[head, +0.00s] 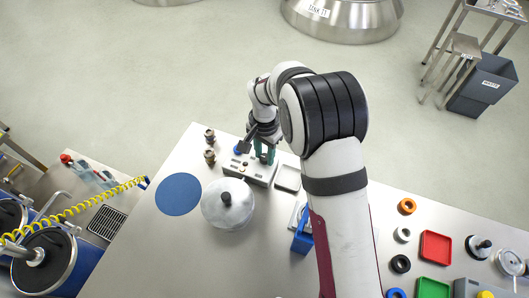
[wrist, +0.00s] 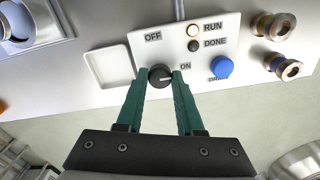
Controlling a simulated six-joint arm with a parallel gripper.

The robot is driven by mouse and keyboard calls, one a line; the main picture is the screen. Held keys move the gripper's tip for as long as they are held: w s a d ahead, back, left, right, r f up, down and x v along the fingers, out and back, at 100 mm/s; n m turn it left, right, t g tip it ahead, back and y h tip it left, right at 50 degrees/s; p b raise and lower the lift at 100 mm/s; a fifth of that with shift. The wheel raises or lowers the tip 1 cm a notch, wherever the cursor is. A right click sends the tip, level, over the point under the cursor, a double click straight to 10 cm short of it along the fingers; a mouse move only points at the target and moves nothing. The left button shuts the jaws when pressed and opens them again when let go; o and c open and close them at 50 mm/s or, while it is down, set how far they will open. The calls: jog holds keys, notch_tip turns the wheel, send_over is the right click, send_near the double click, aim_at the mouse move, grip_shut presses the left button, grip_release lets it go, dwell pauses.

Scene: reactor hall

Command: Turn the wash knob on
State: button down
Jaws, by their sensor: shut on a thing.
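The wash knob (wrist: 160,75) is a round black knob on a light grey control box (wrist: 208,62), between the OFF and ON labels in the wrist view. Its pale pointer line appears to face right, toward the ON side. My gripper (wrist: 159,72) has its two green fingertips on either side of the knob and is shut on it. In the head view my gripper (head: 264,153) reaches down to the control box (head: 247,170), and the knob is hidden there. The RUN lamp (wrist: 193,31) looks pale and bright; the DONE lamp (wrist: 194,46) is dark.
A blue button (wrist: 221,67) labelled DRAIN sits right of the knob. Brass fittings (wrist: 272,24) stand beyond it. A shallow square tray (wrist: 108,67) lies left of the box.

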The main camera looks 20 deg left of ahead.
aim_at(265, 157)
jog(key=c, duration=0.5)
grip_release()
jog(key=shift+c, duration=0.2)
notch_tip(265, 157, up, 16)
jog(key=shift+f, duration=0.15)
